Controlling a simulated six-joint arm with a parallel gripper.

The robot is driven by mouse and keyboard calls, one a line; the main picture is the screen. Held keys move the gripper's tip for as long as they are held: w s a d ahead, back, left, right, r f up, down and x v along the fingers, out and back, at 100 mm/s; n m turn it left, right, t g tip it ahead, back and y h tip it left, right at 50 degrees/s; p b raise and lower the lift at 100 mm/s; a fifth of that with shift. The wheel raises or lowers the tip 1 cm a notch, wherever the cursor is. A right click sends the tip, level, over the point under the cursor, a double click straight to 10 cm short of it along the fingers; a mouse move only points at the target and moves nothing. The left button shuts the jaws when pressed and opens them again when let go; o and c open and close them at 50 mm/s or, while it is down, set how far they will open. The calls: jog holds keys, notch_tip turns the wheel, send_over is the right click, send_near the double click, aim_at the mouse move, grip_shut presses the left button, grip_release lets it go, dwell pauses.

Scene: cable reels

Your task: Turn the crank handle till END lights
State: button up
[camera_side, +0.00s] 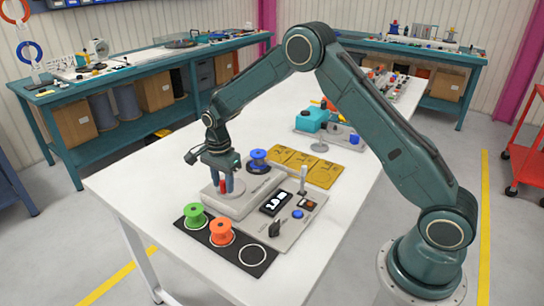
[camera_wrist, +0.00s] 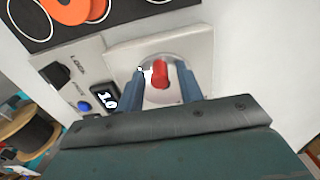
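The winding machine (camera_side: 243,203) is a pale box on the white table. Its crank has a red handle (camera_wrist: 160,74), upright on a pale round disc (camera_wrist: 162,95). My gripper (camera_wrist: 162,84) points down at it, with one blue-grey finger on each side of the handle and visible gaps between. In the side view my gripper (camera_side: 225,185) hangs over the machine with its fingers around the handle. The display (camera_wrist: 104,97) appears to read 1.0. I cannot make out a lit END light. A blue spool (camera_side: 258,161) sits at the machine's back.
A black mat (camera_side: 256,262) in front holds a green spool (camera_side: 195,216) and an orange spool (camera_side: 221,232), with one empty white ring. Yellow cards (camera_side: 322,171) lie behind.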

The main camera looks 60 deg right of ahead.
dwell(0.3)
jog(key=shift+r, duration=3.45)
jog(key=shift+c, duration=0.4)
jog(key=shift+r, duration=1.05)
jog(key=shift+f, duration=0.2)
jog(key=shift+f, duration=4.35)
